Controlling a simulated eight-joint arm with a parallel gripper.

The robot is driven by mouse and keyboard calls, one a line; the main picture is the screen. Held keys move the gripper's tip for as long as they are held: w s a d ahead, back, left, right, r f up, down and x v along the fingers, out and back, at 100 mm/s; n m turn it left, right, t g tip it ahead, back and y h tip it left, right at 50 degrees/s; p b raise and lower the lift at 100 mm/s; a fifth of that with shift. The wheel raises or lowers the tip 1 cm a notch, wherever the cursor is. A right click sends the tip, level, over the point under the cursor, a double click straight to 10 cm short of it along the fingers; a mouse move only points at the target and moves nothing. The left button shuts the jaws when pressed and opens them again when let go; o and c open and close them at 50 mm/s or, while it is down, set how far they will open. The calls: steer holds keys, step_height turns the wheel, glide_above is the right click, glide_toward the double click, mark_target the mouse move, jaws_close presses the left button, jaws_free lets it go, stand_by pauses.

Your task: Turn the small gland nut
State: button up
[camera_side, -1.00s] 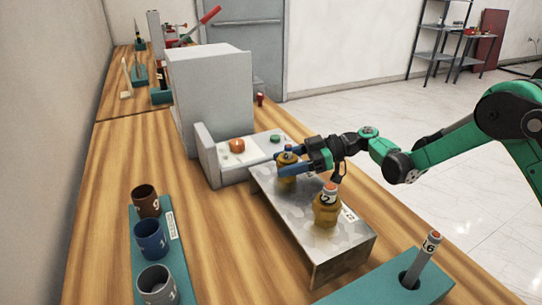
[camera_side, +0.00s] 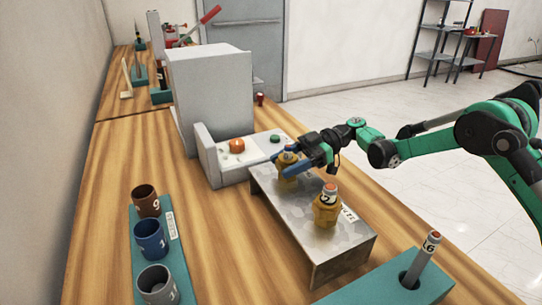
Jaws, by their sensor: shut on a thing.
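Two brass gland nuts stand on a grey metal box. The small gland nut (camera_side: 287,178) is at the box's far end, and its size against the other is hard to judge. The nearer gland nut (camera_side: 325,210) has a grey, orange-topped piece upright in it. My gripper (camera_side: 292,163) comes in from the right, with its blue fingers shut around the far nut's upper part. The fingers hide some of that nut. The metal box (camera_side: 325,250) carries both nuts on its top.
A grey machine housing (camera_side: 210,95) with an orange knob (camera_side: 237,146) and a green button (camera_side: 275,139) stands behind the box. A teal rack (camera_side: 178,255) with several cups is at left. A teal block (camera_side: 385,290) holding a grey rod (camera_side: 421,260) is at front right.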

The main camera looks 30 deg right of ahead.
mark_target(296, 156)
steer(key=shift+n+g, duration=0.4)
steer(key=shift+n+g, duration=0.8)
steer(key=shift+g, duration=0.4)
steer(key=o, duration=1.5)
steer(key=shift+v, duration=3.05)
steer(key=shift+a+r, duration=0.1)
